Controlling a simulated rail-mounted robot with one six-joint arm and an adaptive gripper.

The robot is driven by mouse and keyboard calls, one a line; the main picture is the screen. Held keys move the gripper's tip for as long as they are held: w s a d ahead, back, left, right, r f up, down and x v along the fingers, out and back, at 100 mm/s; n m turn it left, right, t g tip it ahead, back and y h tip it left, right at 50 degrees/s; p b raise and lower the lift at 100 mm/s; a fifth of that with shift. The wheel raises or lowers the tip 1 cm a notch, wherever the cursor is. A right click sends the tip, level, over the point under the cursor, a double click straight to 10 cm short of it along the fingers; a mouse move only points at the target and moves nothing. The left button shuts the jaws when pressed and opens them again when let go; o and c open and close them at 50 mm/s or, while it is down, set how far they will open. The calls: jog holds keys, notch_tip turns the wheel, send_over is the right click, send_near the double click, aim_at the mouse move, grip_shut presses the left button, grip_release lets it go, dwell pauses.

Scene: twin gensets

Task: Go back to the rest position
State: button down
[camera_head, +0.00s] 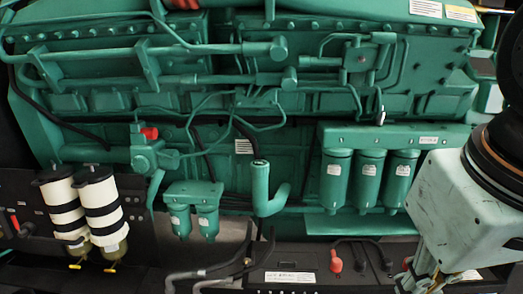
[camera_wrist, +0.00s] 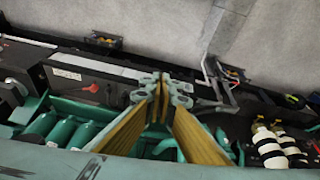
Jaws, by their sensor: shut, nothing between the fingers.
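My gripper (camera_wrist: 160,90) is in the middle of the wrist view, its two brass-coloured fingers meeting at the tips with nothing between them. In the head view, part of my gripper (camera_head: 415,278) shows at the lower right, below my pale wrist housing, and is cut off by the frame edge. The green genset engine (camera_head: 210,105) fills most of the head view. My gripper appears in front of its lower right side. I cannot tell the exact gap between them.
Three green filter canisters (camera_head: 368,180) hang near my arm. Two white-banded canisters (camera_head: 100,205) stand at the left. A black box with a red switch (camera_head: 335,263) lies along the bottom. In the wrist view, bare grey floor (camera_wrist: 130,20) stretches beyond the black base frame.

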jog(key=shift+s+a+m, duration=0.2)
jog(key=shift+s+m, duration=0.1)
jog(key=shift+s, duration=1.55)
